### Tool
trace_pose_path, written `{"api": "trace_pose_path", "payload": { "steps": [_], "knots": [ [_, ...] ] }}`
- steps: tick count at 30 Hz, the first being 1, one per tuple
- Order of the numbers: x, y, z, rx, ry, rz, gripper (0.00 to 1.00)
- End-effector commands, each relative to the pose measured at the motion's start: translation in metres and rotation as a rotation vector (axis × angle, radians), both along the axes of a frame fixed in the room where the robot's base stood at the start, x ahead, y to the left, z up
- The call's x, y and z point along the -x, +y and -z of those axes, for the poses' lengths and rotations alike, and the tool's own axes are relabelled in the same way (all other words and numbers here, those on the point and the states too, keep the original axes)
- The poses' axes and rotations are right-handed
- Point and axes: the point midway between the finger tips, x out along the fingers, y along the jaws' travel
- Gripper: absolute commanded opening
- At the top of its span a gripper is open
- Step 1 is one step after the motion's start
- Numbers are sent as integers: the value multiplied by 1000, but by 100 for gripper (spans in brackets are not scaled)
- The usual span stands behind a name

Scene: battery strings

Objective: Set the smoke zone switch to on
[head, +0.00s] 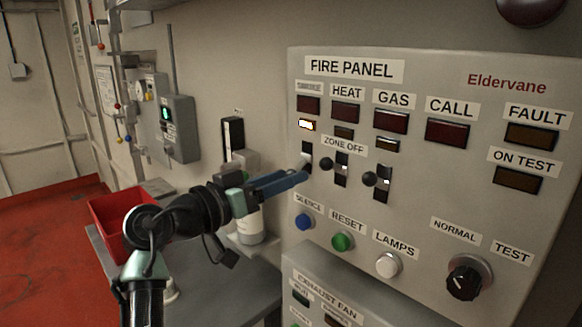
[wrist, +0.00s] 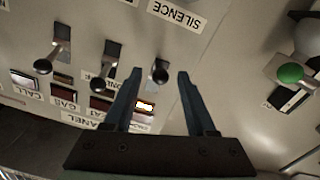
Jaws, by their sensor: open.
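The fire panel (head: 440,205) fills the right of the head view. Its smoke zone switch (head: 306,149) is the leftmost of three levers beside the ZONE OFF label, partly hidden by my gripper (head: 303,175). In the wrist view the panel is upside down, and the smoke switch's black knob (wrist: 160,71) shows between the fingertips of my gripper (wrist: 160,75). The fingers are apart, one on each side of the knob, with gaps visible. The amber lamp (head: 306,125) under the smoke window is lit. The lever's exact setting is hard to tell.
The heat lever (head: 326,163) and gas lever (head: 370,179) stand close to the right. The blue silence button (head: 304,222), green reset button (head: 342,241) and white lamps button (head: 388,265) are below. A red bin (head: 108,212) and a grey bench (head: 205,290) are left.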

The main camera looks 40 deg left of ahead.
Motion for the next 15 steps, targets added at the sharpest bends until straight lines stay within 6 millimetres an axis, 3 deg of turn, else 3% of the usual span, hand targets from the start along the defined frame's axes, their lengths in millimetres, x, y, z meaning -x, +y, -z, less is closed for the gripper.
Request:
{"api": "trace_pose_path", "payload": {
  "steps": [6,15],
  "knots": [
    [-19,-2,-1,0,-1,0,56],
    [-20,-2,0,0,-1,-1,56]
  ]
}}
